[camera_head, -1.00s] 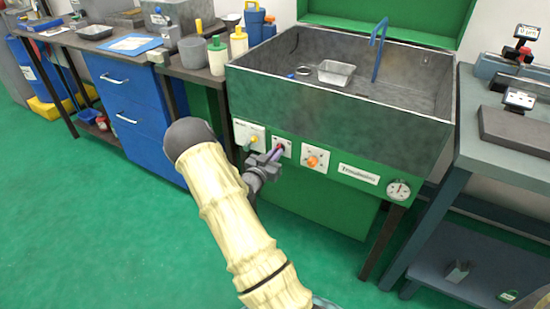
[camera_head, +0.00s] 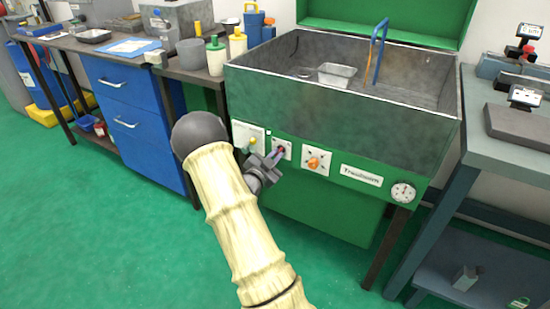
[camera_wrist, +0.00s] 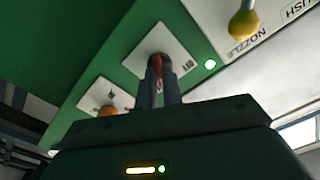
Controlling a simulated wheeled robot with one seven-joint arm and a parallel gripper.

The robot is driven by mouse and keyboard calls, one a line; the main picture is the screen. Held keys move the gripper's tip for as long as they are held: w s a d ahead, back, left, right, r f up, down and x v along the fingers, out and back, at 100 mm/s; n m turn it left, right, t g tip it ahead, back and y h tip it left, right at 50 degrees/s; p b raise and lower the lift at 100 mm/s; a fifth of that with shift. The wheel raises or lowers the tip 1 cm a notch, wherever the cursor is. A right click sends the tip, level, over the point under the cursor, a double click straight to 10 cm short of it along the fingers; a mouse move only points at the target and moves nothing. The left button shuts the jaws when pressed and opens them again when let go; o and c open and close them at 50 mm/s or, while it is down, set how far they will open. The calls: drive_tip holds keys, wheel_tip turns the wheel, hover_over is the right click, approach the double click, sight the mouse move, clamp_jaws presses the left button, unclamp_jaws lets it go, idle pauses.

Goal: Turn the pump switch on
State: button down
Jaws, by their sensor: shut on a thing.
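The pump switch is a small red lever (camera_wrist: 158,68) on a white square plate (camera_wrist: 170,44) on the green front panel of the wash tank. Its plate also shows in the head view (camera_head: 288,145), partly behind my gripper. My gripper (camera_head: 274,157) is at the panel in front of this plate. In the wrist view my two fingers (camera_wrist: 160,82) are closed on the red lever, one on each side. The lever's exact tilt is partly hidden by the fingers.
On the same panel are a yellow knob (camera_wrist: 243,24) labelled NOZZLE and an orange knob (camera_head: 313,163) on its own plate. A round gauge (camera_head: 402,192) sits farther right. The grey tank (camera_head: 330,112) is above. Open green floor (camera_head: 95,225) lies at left.

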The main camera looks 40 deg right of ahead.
drive_tip(key=c, duration=1.5)
unclamp_jaws()
drive_tip(key=shift+c, duration=0.2)
drive_tip(key=p+v, duration=0.2)
drive_tip(key=v, duration=1.5)
drive_tip(key=shift+a+p, duration=0.25)
drive_tip(key=shift+p, duration=0.05)
drive_tip(key=shift+s+f, duration=0.1)
